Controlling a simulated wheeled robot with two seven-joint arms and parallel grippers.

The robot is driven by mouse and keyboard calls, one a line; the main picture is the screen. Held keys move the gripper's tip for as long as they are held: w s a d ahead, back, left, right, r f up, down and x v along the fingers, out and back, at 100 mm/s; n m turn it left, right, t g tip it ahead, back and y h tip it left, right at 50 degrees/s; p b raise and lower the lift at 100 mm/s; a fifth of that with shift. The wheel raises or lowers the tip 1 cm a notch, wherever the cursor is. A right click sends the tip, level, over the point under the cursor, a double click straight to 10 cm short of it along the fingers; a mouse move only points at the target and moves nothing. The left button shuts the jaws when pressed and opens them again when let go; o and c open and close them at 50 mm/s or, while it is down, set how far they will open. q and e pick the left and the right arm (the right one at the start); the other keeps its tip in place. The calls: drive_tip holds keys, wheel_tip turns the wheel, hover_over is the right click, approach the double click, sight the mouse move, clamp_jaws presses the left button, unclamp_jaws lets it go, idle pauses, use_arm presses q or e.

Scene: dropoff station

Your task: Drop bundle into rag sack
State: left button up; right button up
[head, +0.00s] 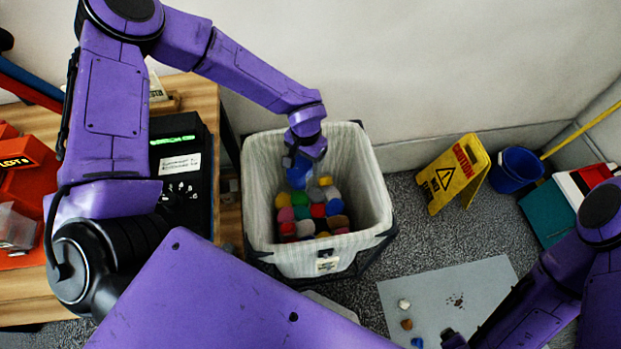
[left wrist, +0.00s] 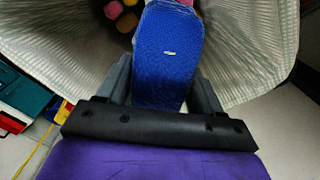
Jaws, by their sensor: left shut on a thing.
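The rag sack (head: 375,195) is a pale, striped liner standing open in a dark frame on the floor. Several colourful rolled bundles lie in its bottom. My left gripper (head: 302,160) points down inside the mouth of the sack, above the pile. It is shut on a blue bundle (left wrist: 168,60), which also shows in the head view (head: 298,176). In the left wrist view the bundle sits between both fingers, with sack walls on either side. My right arm is at the lower right of the head view; its gripper cannot be made out clearly.
A wooden table (head: 190,95) with a black device (head: 183,165) and red boxes stands left of the sack. A yellow caution sign (head: 453,174) and a blue bucket (head: 516,169) stand at the right. A grey mat (head: 450,290) with small scraps lies on the floor in front.

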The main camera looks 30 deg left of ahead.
use_arm(q)
drive_tip(key=shift+w, duration=0.1)
drive_tip(key=o, duration=1.2)
drive_tip(key=shift+r, duration=0.1)
wheel_tip(320, 180, up, 10)
drive_tip(key=shift+r, duration=0.25)
